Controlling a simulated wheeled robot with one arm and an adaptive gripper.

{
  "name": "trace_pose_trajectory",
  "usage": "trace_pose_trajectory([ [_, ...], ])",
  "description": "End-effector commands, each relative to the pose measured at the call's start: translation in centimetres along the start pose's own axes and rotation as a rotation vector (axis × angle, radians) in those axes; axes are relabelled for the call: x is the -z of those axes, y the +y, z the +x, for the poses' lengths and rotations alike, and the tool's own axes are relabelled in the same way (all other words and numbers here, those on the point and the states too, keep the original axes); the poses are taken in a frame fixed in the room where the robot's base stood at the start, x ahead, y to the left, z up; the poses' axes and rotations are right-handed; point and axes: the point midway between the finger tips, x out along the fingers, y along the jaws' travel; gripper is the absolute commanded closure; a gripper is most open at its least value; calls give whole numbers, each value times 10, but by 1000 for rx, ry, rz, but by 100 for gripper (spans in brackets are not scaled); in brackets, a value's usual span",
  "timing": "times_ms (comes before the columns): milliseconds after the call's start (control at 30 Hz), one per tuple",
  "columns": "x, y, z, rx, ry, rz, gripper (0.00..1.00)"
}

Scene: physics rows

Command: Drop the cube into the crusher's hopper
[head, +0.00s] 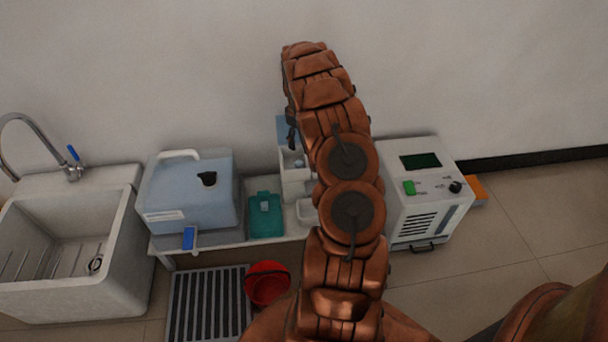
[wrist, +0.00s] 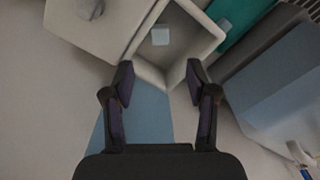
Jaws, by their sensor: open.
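In the wrist view, my gripper (wrist: 158,80) is open, its two dark fingers spread apart with nothing between the tips. Just beyond them is the open, square, pale hopper (wrist: 190,60) of the crusher. A small pale blue-grey cube (wrist: 160,35) shows inside the hopper's outline, apart from the fingers. I cannot tell whether it touches the hopper floor. A blue panel (wrist: 135,118) lies below the fingers. In the head view, the white crusher (head: 296,187) is partly hidden behind my arm, and my gripper is mostly hidden there.
On the low bench stand a blue container (head: 188,195) and a teal item (head: 265,222). A white machine (head: 425,195) with a green switch stands right of my arm. A sink (head: 75,240) is at left. A red bucket (head: 267,283) and floor grate (head: 205,305) lie in front.

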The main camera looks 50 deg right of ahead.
Motion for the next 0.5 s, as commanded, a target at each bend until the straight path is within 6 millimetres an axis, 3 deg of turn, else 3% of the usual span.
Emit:
trace_pose_trajectory([
  [500,1,0,-89,-2,3,-1,43],
])
